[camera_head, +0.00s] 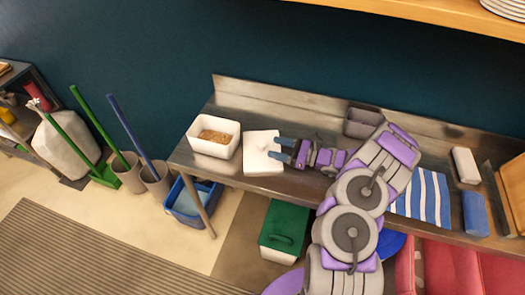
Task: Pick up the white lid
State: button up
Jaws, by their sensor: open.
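The white lid (257,165) lies flat on the metal counter, to the right of the white container. A raised knob shows near its middle. My gripper (277,150) reaches in from the right, with its two bluish fingers apart at the lid's right part, near the knob. Whether the fingers touch the lid cannot be told. The white container (234,149) stands open at the counter's left end and holds brown beans (215,136).
The metal counter (262,103) has a raised back edge. A grey bin (360,124) stands behind my arm. A striped towel (428,196), a blue item (475,213) and a white block (465,165) lie to the right. A green-lidded box (284,228) stands below.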

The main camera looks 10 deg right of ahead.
aim_at(268, 145)
jog(key=x, duration=0.4)
jog(key=shift+s+b, duration=0.15)
jog(key=shift+b, duration=0.15)
jog(key=shift+c, duration=0.3)
jog(key=c, duration=1)
